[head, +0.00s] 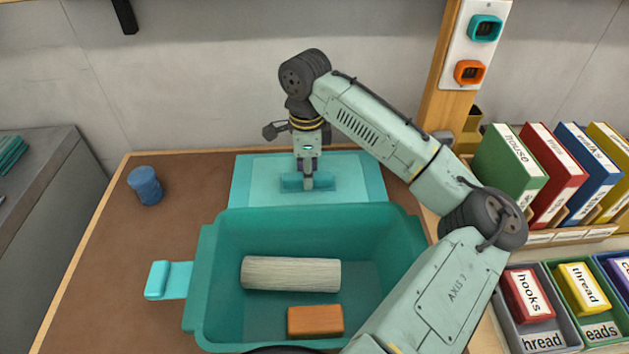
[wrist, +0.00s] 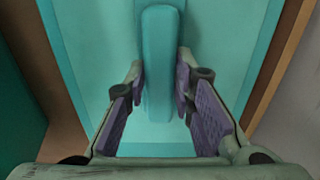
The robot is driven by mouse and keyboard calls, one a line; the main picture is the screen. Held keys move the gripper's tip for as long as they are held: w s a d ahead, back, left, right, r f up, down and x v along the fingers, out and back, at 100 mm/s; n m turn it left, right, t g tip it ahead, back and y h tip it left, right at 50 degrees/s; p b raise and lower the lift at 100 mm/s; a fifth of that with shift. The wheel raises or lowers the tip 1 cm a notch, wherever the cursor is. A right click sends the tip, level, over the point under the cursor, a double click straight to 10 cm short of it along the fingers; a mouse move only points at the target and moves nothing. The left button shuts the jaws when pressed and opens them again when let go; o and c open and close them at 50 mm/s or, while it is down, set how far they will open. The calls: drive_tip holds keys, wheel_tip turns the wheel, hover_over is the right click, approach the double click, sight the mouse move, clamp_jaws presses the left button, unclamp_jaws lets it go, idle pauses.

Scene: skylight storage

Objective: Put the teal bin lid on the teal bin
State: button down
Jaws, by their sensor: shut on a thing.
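The teal bin (head: 210,260) stands open on the brown table, with a pale ribbed cylinder (head: 290,274) and an orange-brown block (head: 315,321) inside. The light teal bin lid (head: 255,180) is behind the bin, its raised handle on top. My gripper (head: 307,180) is over the lid from above. In the wrist view, my gripper (wrist: 160,95) has its purple pads on either side of the lid's handle (wrist: 160,50) and is shut on it. I cannot tell whether the lid rests on the table or is slightly raised.
A blue cup (head: 145,185) stands on the table at the left. A light teal tab (head: 168,280) sticks out at the bin's left side. Binders (head: 545,170) and small labelled trays (head: 540,310) are at the right. The table's left part is mostly clear.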

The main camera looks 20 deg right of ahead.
drive_tip(key=shift+r+p, duration=0.4)
drive_tip(key=shift+r, duration=0.05)
idle(0.6)
drive_tip(key=shift+r+p, duration=0.8)
drive_tip(key=shift+r, duration=0.85)
